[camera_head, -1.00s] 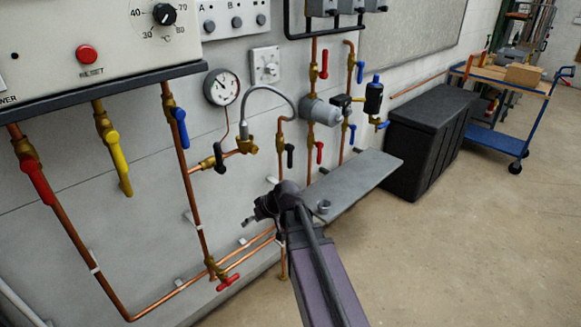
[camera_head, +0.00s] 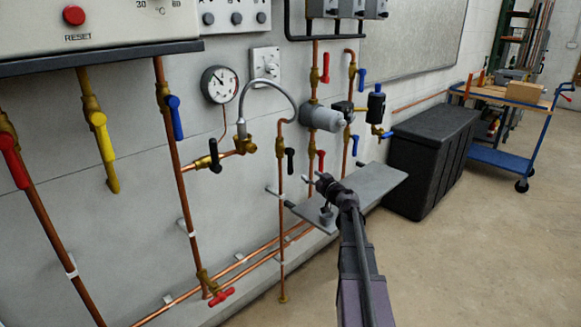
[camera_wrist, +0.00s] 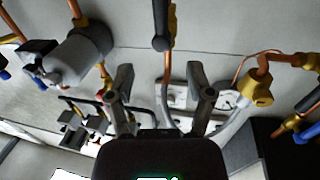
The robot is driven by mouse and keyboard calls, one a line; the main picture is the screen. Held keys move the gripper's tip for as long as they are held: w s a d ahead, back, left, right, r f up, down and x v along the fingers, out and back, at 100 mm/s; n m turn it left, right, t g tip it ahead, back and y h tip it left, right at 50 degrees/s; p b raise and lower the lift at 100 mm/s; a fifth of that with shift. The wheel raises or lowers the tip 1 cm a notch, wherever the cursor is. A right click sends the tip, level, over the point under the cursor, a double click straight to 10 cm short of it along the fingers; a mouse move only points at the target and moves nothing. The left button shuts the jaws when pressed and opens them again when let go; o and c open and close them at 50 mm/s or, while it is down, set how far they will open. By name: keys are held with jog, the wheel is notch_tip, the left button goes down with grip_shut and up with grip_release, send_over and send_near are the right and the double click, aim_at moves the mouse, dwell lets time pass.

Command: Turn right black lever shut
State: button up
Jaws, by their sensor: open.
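The right black lever (camera_head: 290,160) hangs straight down from a brass valve (camera_head: 280,143) on a thin vertical copper pipe, lying along the pipe. In the wrist view, the right black lever (camera_wrist: 160,25) shows at top centre, beyond and between my fingertips. My gripper (camera_head: 320,183) is below and right of the lever in the head view. In the wrist view, my gripper (camera_wrist: 160,73) has its two fingers spread with nothing between them. The left black lever (camera_head: 215,155) sits on a side valve near the gauge; it also shows in the wrist view (camera_wrist: 308,102).
A grey pump (camera_head: 322,116) and red levers stand right of the valve. A curved grey hose (camera_head: 270,84) arches just left of it. A grey shelf (camera_head: 372,190) juts out behind my arm. A black chest (camera_head: 430,150) stands further right; the floor in front is clear.

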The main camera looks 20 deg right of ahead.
aim_at(292, 162)
jog(key=shift+w, duration=0.15)
jog(key=w, duration=0.4)
jog(key=w+a, duration=0.1)
jog(key=w, duration=0.4)
jog(key=w+a, duration=0.1)
jog(key=w, duration=0.3)
jog(key=shift+w+a, duration=0.1)
jog(key=shift+w, duration=0.05)
dwell(0.3)
grip_shut()
